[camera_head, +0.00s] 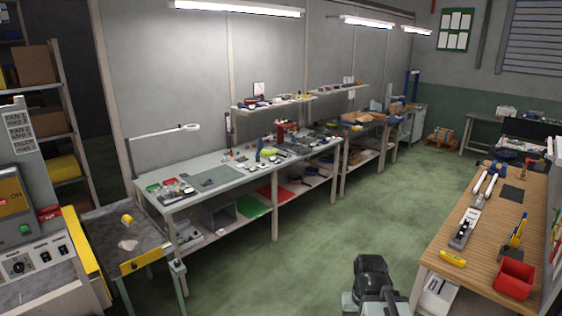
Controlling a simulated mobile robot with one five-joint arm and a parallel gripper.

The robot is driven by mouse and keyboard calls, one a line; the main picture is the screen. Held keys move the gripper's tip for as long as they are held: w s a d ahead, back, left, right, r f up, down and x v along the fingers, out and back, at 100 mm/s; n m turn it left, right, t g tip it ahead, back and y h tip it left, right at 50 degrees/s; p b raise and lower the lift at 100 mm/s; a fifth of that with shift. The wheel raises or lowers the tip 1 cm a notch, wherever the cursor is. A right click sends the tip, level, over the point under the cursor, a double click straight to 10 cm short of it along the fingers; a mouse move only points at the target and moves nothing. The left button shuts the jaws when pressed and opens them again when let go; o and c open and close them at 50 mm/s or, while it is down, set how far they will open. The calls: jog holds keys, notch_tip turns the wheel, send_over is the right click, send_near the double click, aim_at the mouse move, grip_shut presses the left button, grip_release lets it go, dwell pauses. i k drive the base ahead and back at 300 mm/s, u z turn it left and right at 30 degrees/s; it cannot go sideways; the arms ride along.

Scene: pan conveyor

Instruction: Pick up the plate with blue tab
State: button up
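I cannot make out a plate with a blue tab anywhere in this view. Small items on the workbenches are too small to tell apart. A dark and grey part of my arm shows at the bottom, right of centre, above the green floor. I see no gripper fingers; my gripper is not in view.
A grey table (105,235) with a small yellow item (127,218) stands beside a control panel (35,265) at left. A cluttered long workbench (230,185) lines the wall. A wooden bench (480,262) with a red bin (515,279) is at right. The green floor (310,240) between is clear.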

aim_at(208, 183)
jog(key=u, duration=0.05)
jog(key=i, duration=6.65)
jog(key=u, duration=5.7)
